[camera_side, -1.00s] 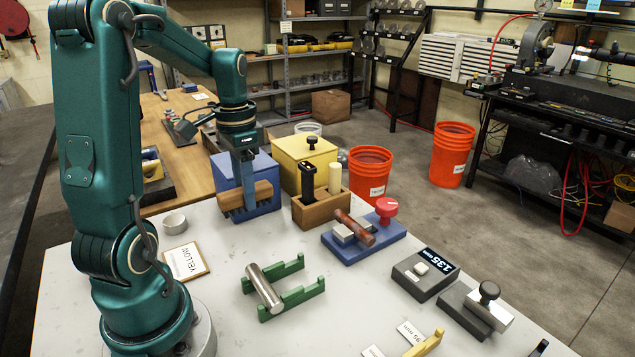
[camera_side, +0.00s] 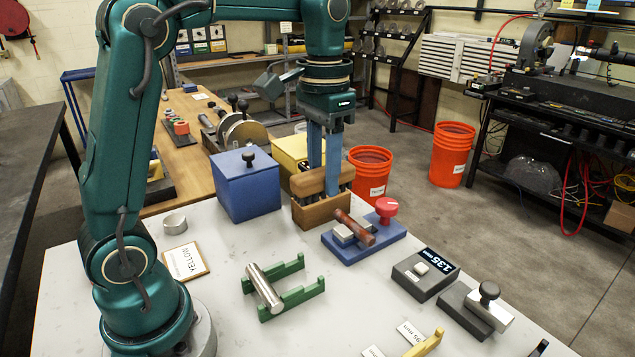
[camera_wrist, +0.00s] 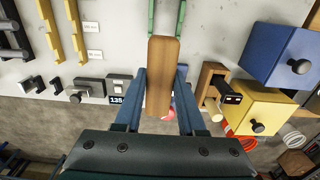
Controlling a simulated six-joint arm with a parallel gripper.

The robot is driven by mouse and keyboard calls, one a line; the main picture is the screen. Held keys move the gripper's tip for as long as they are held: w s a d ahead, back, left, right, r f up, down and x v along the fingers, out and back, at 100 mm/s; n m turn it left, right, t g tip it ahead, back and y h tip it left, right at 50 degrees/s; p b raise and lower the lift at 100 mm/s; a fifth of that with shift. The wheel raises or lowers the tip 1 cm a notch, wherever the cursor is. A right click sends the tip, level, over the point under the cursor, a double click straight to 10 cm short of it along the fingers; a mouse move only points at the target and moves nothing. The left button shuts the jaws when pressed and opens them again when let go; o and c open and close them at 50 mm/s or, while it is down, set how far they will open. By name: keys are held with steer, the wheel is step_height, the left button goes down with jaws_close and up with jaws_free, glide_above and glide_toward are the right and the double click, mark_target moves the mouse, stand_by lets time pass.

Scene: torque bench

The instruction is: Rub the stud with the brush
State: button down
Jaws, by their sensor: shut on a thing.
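The brush is a wooden block with dark bristles (camera_side: 318,181), and it also shows as a plain wooden back in the wrist view (camera_wrist: 162,75). My gripper (camera_side: 324,178) is shut on it, with its blue fingers on either side. A rusty brown rod, apparently the stud (camera_side: 354,228), lies tilted across a light block on a blue base (camera_side: 367,246) with a red knob (camera_side: 386,207). In the side view the brush is up and to the left of the rod, apparently apart from it. In the wrist view the brush and gripper hide most of that fixture.
A wooden caddy (camera_side: 313,218) stands behind the rod, partly covered by the brush. A blue box (camera_side: 246,190) and a yellow box (camera_side: 289,150) stand near it. A steel cylinder (camera_side: 265,288) rests on green supports (camera_side: 303,294). A grey readout unit (camera_side: 424,277) is at right.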

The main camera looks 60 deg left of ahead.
steer(key=w, duration=0.5)
glide_toward(365, 232)
steer(key=shift+a+f, duration=0.1)
steer(key=shift+f, duration=2.35)
steer(key=shift+a+f, duration=0.45)
steer(key=shift+f, duration=0.2)
steer(key=shift+a, duration=2.85)
steer(key=shift+d, duration=3.3)
steer(key=shift+a, duration=3.4)
steer(key=shift+d, duration=3.5)
step_height(365, 232, up, 8)
